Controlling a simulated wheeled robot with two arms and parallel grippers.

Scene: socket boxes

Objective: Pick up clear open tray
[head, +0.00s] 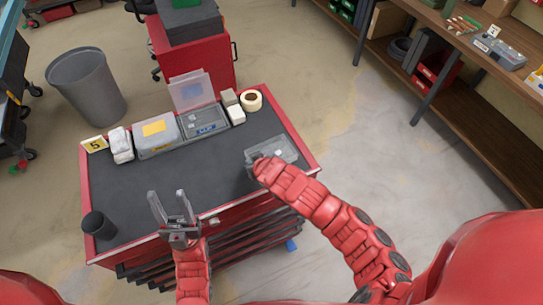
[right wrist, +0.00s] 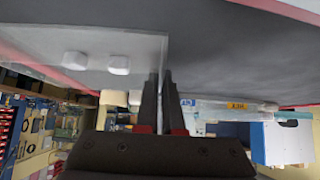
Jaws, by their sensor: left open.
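The clear open tray (head: 284,149) is at the right end of the dark cart top in the head view. In the right wrist view, the clear tray (right wrist: 60,42) fills the upper left, with its wall running down between my fingers. My right gripper (right wrist: 162,88) is shut on that wall. In the head view, my right gripper (head: 255,157) is at the tray's left side, partly hidden by my arm. My left gripper (head: 169,207) is open and empty over the cart's front edge.
A dark cup (head: 99,225) stands front left. The cart top's middle is clear.

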